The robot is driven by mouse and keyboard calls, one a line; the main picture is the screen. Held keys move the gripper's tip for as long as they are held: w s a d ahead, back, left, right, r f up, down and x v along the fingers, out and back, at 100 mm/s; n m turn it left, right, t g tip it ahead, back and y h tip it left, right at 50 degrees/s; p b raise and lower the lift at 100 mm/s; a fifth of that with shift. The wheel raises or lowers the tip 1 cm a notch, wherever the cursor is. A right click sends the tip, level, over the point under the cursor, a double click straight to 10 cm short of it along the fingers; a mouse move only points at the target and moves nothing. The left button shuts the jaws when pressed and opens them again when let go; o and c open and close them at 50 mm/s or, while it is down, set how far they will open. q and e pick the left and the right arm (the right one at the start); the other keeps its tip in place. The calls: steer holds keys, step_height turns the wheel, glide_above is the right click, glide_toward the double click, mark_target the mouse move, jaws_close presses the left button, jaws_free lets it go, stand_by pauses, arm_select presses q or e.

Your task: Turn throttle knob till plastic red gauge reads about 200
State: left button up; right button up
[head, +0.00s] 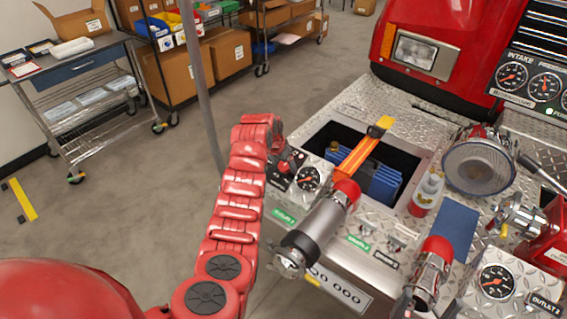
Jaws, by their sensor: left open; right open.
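My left arm comes up from the lower left. Its gripper (284,160) is at the end, open, beside a small round gauge (308,178) near the label "OUTLET 1". The fingers are small and partly hidden by the wrist. More round dials stand on the panel at the upper right: one dial (512,77) near the word "INTAKE" and another dial (545,87) beside it. A further gauge (497,282) is at the lower right by "OUTLET 2". I cannot tell which is the red plastic gauge, read its value, or make out a throttle knob. My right gripper is not in view.
An open bin (408,160) holds blue items and a yellow-orange tool (362,150). A chrome siren (478,166) and a bottle (427,190) stand to its right. A cart (78,100) and shelves are behind; floor between is clear.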

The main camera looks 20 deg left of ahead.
arm_select(q)
steer(key=shift+f, duration=0.2)
jaws_close()
steer(key=shift+f+m+b, duration=0.25)
steer(key=shift+m+b, duration=0.05)
steer(key=shift+b, duration=0.4)
steer(key=m+b, duration=0.2)
steer(key=b, duration=0.2)
steer(key=shift+f, duration=0.1)
steer(key=shift+m+t+y+b, duration=0.3)
steer(key=shift+m+b, duration=0.75)
steer(key=shift+m, duration=0.05)
steer(key=shift+r+m+b, duration=0.2)
steer(key=shift+m+b, duration=0.35)
steer(key=shift+m, duration=0.15)
